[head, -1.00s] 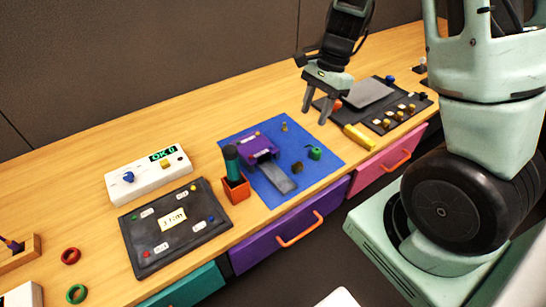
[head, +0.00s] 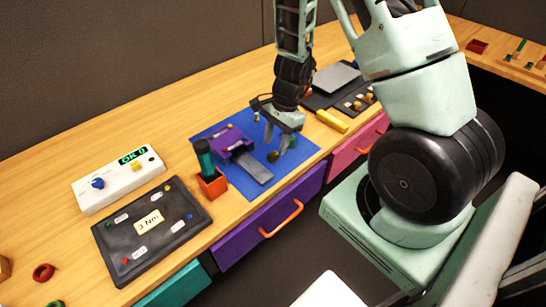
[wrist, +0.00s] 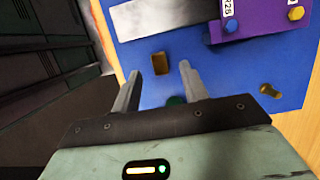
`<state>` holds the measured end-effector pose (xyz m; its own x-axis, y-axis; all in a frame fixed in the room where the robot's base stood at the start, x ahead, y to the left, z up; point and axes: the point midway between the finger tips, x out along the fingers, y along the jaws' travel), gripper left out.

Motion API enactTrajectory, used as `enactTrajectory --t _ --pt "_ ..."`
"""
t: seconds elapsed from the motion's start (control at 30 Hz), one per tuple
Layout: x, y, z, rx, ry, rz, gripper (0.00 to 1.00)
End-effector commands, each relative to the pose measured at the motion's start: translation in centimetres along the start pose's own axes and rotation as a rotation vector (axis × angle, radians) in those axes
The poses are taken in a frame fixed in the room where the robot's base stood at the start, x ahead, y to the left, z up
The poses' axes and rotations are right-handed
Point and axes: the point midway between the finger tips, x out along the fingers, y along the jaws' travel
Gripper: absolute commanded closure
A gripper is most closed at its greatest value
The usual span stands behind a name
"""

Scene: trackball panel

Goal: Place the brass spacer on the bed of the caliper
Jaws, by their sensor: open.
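The brass spacer (wrist: 160,64) appears as a small brown-gold block on the blue mat, and also shows as a dark brass spot in the head view (head: 272,156). My gripper (head: 276,146) is open above the mat; in the wrist view its fingertips (wrist: 160,72) appear on either side of the spacer. Contact cannot be told. The caliper has a purple body (head: 228,140) and a flat grey bed (head: 254,170), bare where it shows. In the wrist view, the bed (wrist: 135,18) and purple body (wrist: 255,18) lie beyond the spacer.
A green piece (head: 293,142) is beside my gripper, partly hidden in the wrist view (wrist: 176,100). A small brass peg (wrist: 270,91) stands on the mat. An orange cup with a dark green cylinder (head: 205,158) stands left of the caliper. A yellow bar (head: 331,121) lies right of the mat.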

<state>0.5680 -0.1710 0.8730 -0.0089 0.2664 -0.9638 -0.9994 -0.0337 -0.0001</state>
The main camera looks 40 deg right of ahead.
Motion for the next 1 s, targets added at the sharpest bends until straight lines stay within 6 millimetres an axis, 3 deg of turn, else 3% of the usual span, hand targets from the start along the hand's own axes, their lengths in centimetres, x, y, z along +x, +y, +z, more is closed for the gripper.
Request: enactTrajectory --t 0.2,0.5,0.67,1.0 --pt "3.1 0.1 -0.2 0.001 -0.002 0.001 0.56" --pt "3.6 0.1 -0.2 0.000 -0.001 0.000 0.56" --pt "3.6 0.1 -0.2 0.000 -0.001 0.000 0.98" --pt "3.3 0.1 -0.1 -0.001 -0.001 -0.001 1.00"
